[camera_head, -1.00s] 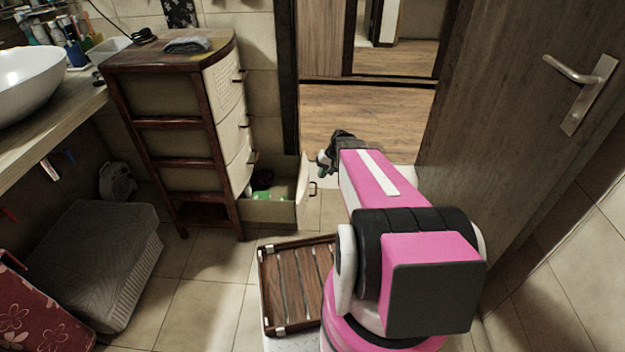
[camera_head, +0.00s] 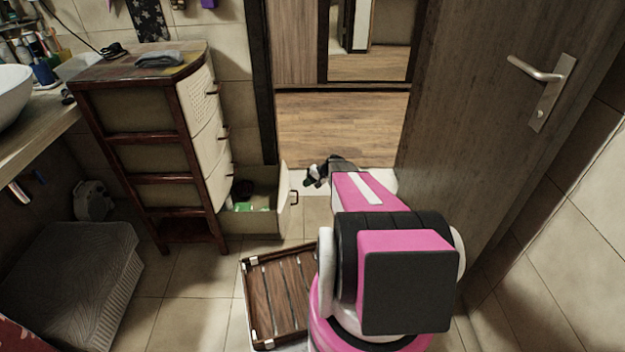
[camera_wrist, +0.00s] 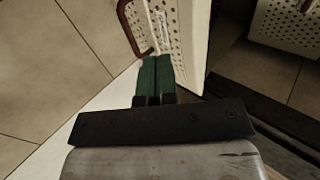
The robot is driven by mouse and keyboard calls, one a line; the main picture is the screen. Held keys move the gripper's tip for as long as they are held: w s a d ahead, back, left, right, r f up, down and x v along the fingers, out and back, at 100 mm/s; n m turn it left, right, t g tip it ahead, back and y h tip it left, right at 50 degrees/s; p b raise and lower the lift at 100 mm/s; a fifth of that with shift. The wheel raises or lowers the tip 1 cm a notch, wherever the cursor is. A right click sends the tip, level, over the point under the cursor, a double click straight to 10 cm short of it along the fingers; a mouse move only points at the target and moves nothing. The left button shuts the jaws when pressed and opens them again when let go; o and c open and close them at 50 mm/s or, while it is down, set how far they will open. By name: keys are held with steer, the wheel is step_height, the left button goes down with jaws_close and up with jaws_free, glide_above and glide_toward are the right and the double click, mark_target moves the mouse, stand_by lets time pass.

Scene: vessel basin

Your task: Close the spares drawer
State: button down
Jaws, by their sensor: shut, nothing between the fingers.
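The spares drawer (camera_head: 258,222) is the lowest drawer of a dark wood cabinet (camera_head: 180,150) and stands pulled out to the right, with green and white things inside. Its pale front carries a dark handle (camera_head: 294,198). My gripper (camera_head: 312,176) is just right of the drawer front in the head view. In the wrist view my gripper (camera_wrist: 157,80) has its green fingers together and empty, close to the perforated drawer front (camera_wrist: 178,45), with the brown handle (camera_wrist: 130,25) just left of the fingertips. I cannot tell whether they touch the front.
A slatted wooden mat (camera_head: 280,295) lies on the floor in front of the drawer. A grey basket (camera_head: 75,290) stands at the left. The open door (camera_head: 490,130) is close to my arm on the right. Bare tiles lie between basket and mat.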

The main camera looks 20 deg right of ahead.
steer(key=a, duration=0.1)
steer(key=w+a+f, duration=0.1)
steer(key=a, duration=0.1)
steer(key=a+f, duration=0.1)
steer(key=shift+w+a, duration=0.2)
steer(key=shift+a, duration=0.15)
steer(key=shift+w+a, duration=0.2)
steer(key=shift+a, duration=0.5)
steer(key=shift+a, duration=0.1)
steer(key=w+a, duration=0.3)
steer(key=a, duration=0.8)
steer(key=w+a, duration=0.3)
steer(key=a, duration=0.9)
steer(key=shift+w, duration=0.1)
